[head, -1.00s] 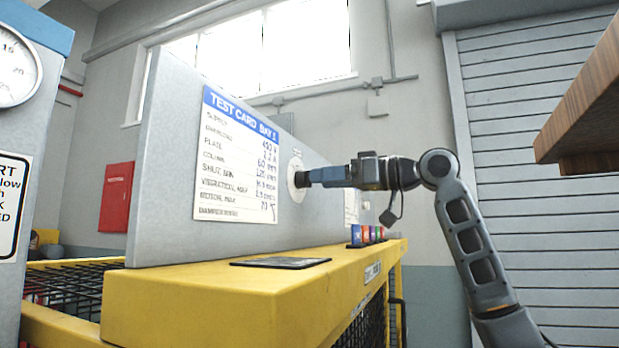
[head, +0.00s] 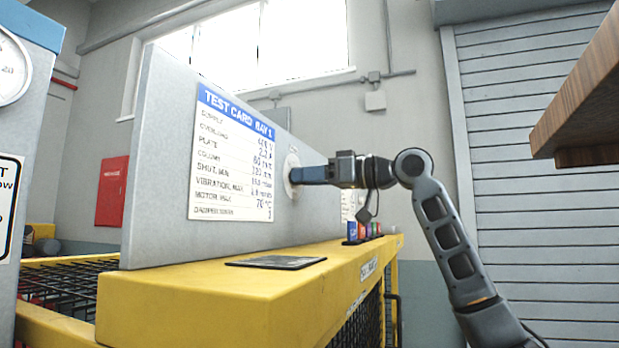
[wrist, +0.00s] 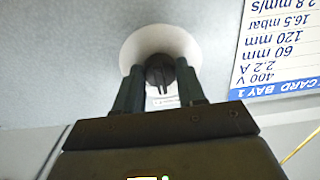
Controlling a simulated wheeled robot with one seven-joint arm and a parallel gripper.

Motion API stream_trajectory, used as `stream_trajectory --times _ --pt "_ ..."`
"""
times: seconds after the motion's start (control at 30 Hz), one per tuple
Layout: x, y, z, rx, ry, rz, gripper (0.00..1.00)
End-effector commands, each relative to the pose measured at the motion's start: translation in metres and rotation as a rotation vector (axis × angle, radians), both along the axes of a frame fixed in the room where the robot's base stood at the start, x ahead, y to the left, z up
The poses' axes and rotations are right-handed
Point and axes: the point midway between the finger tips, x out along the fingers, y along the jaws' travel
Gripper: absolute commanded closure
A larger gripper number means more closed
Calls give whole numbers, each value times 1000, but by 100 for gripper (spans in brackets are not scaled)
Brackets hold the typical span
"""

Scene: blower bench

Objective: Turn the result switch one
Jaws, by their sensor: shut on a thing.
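The result switch is a dark round knob (wrist: 160,75) on a pale round plate (wrist: 146,47), mounted on the grey upright panel (head: 165,130). In the head view the plate (head: 289,170) shows as a white disc, and the knob is hidden by my gripper. My gripper (head: 300,174) reaches in level from the right. In the wrist view its two fingers stand on either side of the knob, shut on it. Small lettering on the plate below the knob is too small to read.
A test card (head: 232,155) is fixed to the panel left of the switch. The yellow bench top (head: 200,285) runs below, with a dark flat plate (head: 275,262) and several small coloured items (head: 362,230). A wooden edge (head: 585,100) juts in at upper right.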

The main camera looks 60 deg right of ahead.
Motion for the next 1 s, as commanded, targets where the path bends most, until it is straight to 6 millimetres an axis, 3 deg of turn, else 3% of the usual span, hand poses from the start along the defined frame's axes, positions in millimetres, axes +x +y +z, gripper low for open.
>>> stream_trajectory --times 0.2,0.57,1.0 --pt "0 0 0 0 0 1 91" --pt "0 0 -1 -71 -11 1 91" --pt "0 0 -2 -411 -58 2 91"
